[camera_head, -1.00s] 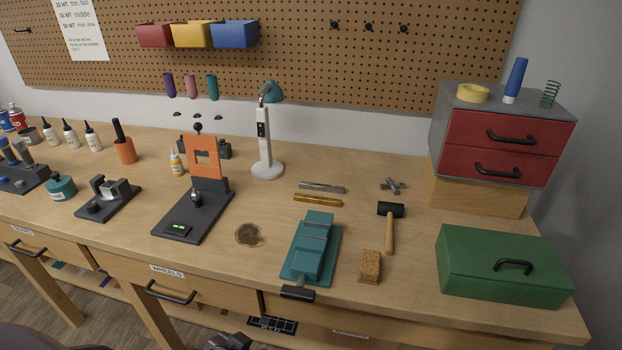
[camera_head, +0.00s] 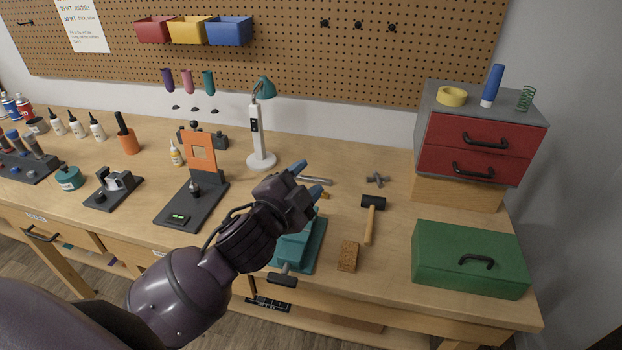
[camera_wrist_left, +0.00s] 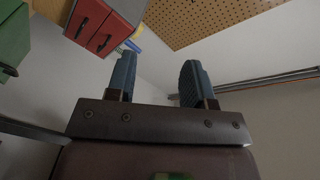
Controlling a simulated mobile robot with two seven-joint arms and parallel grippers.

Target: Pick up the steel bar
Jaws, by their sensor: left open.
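The steel bar (camera_head: 321,181) is a thin grey bar lying on the workbench, right of the lamp; its left part is close to my gripper's outline in the head view. The brass bar (camera_head: 325,196) lies just in front of it, mostly hidden by my gripper. My left gripper (camera_head: 308,180) reaches in over the bench with its blue fingers apart and nothing between them. The left wrist view shows the open, empty fingers (camera_wrist_left: 157,80) against the wall, without the steel bar. My right gripper is not in view.
The teal vise (camera_head: 311,247) stands below my gripper, partly covered. A hammer (camera_head: 370,222), a sanding block (camera_head: 348,256), a small cross-shaped part (camera_head: 377,179) and a green toolbox (camera_head: 468,258) are to the right. The white lamp (camera_head: 260,140) stands behind left.

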